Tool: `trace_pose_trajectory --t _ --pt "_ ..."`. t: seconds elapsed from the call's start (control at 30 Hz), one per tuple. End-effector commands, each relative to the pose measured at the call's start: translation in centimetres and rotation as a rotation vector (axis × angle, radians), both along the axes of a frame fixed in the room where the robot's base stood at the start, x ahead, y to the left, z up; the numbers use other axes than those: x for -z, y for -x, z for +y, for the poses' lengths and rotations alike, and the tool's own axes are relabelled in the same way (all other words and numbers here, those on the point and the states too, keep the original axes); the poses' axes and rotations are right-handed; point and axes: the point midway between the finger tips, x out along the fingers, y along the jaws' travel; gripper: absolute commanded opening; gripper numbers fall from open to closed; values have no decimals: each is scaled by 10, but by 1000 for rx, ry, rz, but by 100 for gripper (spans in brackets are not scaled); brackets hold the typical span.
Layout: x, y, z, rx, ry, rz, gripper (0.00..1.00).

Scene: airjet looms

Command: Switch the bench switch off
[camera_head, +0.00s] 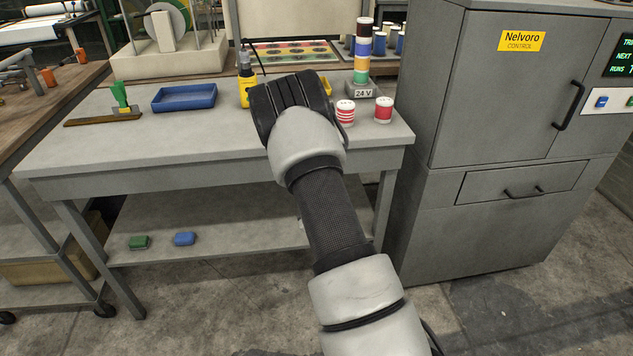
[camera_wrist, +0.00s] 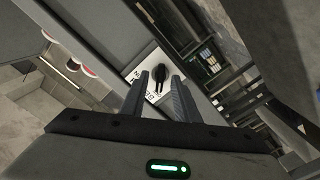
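The bench switch (camera_wrist: 158,73) shows in the wrist view as a black knob on a white plate (camera_wrist: 136,76) with small dark marks. The print is too small and tilted to read. My gripper (camera_wrist: 160,84) is open, with its two grey fingers apart on either side of the knob in the picture. I cannot tell whether they touch it. In the head view the dark body of my gripper (camera_head: 290,98) is over the grey workbench (camera_head: 190,140). I cannot make out the switch there; my arm covers part of the bench.
A blue tray (camera_head: 184,98), a yellow bottle-like item (camera_head: 246,84), a box marked 24 V (camera_head: 364,90), red-and-white spools (camera_head: 384,110) and a stack of coloured spools (camera_head: 363,50) stand on the bench. A grey control cabinet (camera_head: 490,110) stands at its right.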

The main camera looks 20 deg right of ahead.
Motion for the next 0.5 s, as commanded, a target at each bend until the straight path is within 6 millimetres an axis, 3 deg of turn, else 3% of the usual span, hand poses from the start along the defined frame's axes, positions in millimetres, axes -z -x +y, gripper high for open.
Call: trace_pose_trajectory --t 0.23,0.5 --pt "0 5 2 0 -2 1 28" --pt "1 31 9 0 -3 2 28"
